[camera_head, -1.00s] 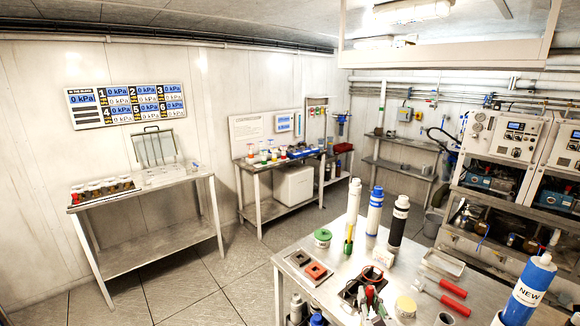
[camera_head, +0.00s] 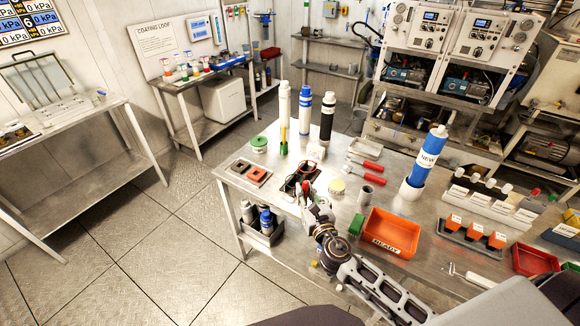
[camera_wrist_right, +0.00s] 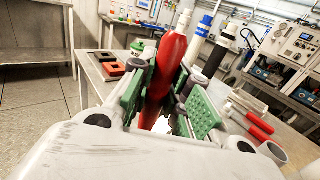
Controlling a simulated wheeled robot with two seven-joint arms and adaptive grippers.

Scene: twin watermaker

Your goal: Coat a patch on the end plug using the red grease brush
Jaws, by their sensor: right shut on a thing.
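My right gripper (camera_head: 308,194) is over the near edge of the bench, by a black tool holder (camera_head: 290,186). In the right wrist view its green-padded fingers (camera_wrist_right: 165,95) are shut on a thick red handle, seemingly the red grease brush (camera_wrist_right: 168,65), which stands close to upright. I cannot tell whether the brush is clear of the holder. I cannot identify the end plug for sure; a pale yellow round piece (camera_head: 337,187) lies right of the holder. My left gripper is not in view.
Tall white (camera_head: 284,112), blue-banded (camera_head: 304,112) and black (camera_head: 327,118) cylinders stand behind the holder. A green-lidded tub (camera_head: 258,144) is at left. Two red-handled tools (camera_head: 366,174) lie at right. An orange bin (camera_head: 390,234) stands beside my arm.

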